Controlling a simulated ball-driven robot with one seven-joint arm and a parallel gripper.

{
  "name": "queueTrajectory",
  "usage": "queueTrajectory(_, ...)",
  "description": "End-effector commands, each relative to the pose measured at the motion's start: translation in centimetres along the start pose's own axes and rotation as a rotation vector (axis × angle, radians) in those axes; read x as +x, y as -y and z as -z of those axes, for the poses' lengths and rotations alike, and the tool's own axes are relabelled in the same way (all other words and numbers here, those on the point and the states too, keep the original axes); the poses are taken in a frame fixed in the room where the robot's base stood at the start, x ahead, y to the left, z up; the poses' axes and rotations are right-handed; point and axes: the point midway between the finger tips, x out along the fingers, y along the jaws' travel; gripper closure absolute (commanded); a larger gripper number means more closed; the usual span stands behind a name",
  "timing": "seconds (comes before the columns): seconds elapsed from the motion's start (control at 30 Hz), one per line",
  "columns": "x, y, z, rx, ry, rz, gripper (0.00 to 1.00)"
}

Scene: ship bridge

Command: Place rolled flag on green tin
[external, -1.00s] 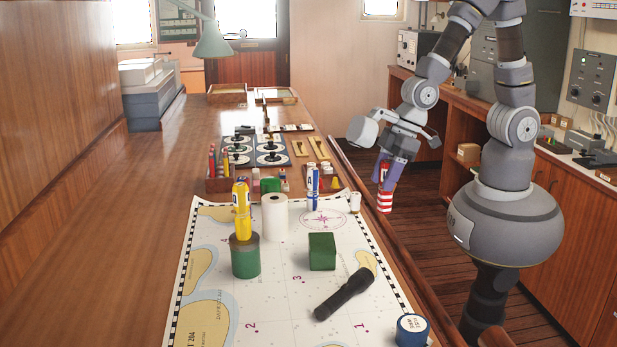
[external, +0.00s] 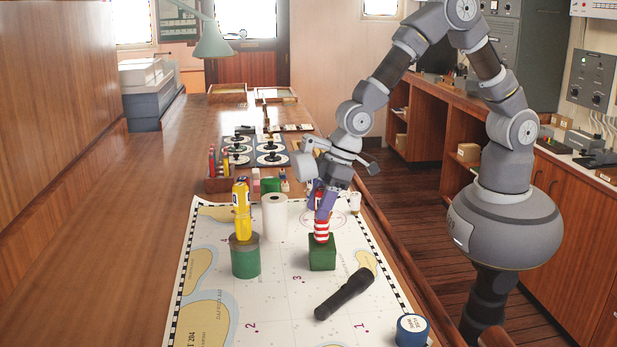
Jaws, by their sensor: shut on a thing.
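My gripper (external: 325,207) is shut on a red-and-white striped rolled flag (external: 321,231) and holds it upright. The flag's lower end is at the top of a square green block or tin (external: 322,258) on the chart; I cannot tell whether they touch. To the left stands a round green tin (external: 246,262) with a darker top. A yellow rolled flag (external: 241,212) stands upright on that round tin. A blue-and-white roll behind my gripper is mostly hidden.
A white paper roll (external: 275,217) stands between the round tin and my gripper. A black flashlight (external: 344,294) and a blue tape roll (external: 411,330) lie nearer on the chart (external: 285,318). The table's left side is clear.

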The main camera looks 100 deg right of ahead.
Motion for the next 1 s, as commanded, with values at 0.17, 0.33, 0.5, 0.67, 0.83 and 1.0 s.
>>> queueTrajectory(0.17,0.3,0.0,-0.1,0.0,-0.002,0.0,0.89)
queueTrajectory(0.33,0.5,0.0,-0.2,0.0,-0.001,0.0,0.89)
queueTrajectory(0.5,0.6,0.0,-0.3,0.0,-0.001,0.0,0.31)
queueTrajectory(0.67,0.6,0.0,-0.2,0.0,-0.001,0.0,0.31)
queueTrajectory(0.83,0.2,0.0,-0.1,0.0,-0.001,0.0,0.31)
queueTrajectory(1.0,-2.4,0.0,0.0,0.0,-0.004,-0.001,0.31)
